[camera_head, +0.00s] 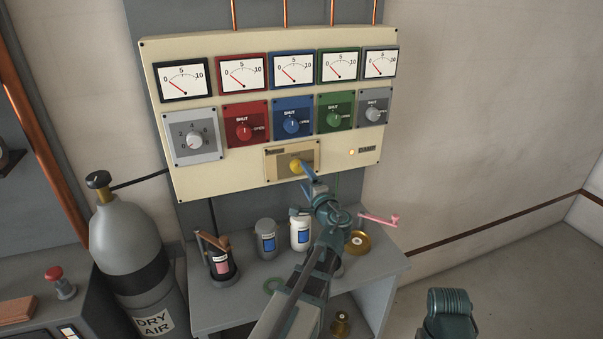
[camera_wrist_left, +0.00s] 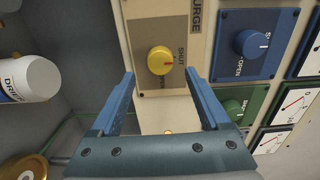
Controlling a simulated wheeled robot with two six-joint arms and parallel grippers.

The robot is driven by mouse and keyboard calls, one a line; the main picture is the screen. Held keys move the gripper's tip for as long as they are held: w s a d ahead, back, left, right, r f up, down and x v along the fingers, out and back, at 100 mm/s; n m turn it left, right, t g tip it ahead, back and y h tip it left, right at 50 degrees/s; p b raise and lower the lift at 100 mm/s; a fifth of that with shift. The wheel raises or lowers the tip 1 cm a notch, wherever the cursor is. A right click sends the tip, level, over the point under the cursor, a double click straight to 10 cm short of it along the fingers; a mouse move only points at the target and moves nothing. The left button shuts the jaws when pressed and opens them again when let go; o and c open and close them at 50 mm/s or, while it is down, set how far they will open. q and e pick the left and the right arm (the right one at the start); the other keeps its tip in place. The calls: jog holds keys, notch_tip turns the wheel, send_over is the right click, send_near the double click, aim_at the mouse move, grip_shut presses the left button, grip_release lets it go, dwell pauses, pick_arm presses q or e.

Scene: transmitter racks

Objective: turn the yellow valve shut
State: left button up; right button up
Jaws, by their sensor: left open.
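The yellow valve (camera_head: 296,166) is a round knob on a tan plate low on the cream panel. It also shows in the left wrist view (camera_wrist_left: 160,60), with a red mark pointing to the right of that picture, toward the SHUT lettering. My left gripper (camera_head: 307,172) is in front of the plate, by the knob. In the left wrist view its two blue fingers (camera_wrist_left: 160,77) are open and apart, with the knob just beyond the gap between their tips. Nothing is held. My right gripper's fingers do not show.
Above the yellow valve are a red knob (camera_head: 243,131), a blue knob (camera_head: 291,124) and a green knob (camera_head: 334,119). Below, a grey bench (camera_head: 230,314) carries jars, a white bottle (camera_head: 300,232) and a brass piece (camera_head: 358,244). A gas cylinder (camera_head: 130,236) stands left.

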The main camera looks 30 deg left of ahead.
pick_arm(q)
jog(key=v, duration=0.9)
jog(key=shift+s+d, duration=0.15)
jog(key=shift+f, duration=0.1)
jog(key=s+d+f+n+g+h, duration=0.2)
jog(key=s+d+f+g+h, duration=0.15)
jog(key=d+f, duration=0.35)
jog(key=s+d+f+n+g+h, duration=0.3)
jog(key=s+d+f+g, duration=0.15)
jog(key=f, duration=0.45)
jog(key=s+d+f+g+h, duration=0.2)
jog(key=s+d+h, duration=0.1)
jog(key=s+d, duration=0.2)
jog(key=s+d+f+g+h, duration=0.2)
jog(key=s+d, duration=0.3)
jog(key=d, duration=0.4)
jog(key=shift+s+d+f+m+h, duration=0.15)
jog(key=shift+d+f+m+h, duration=0.35)
jog(key=shift+f, duration=0.35)
jog(key=shift+a, duration=0.15)
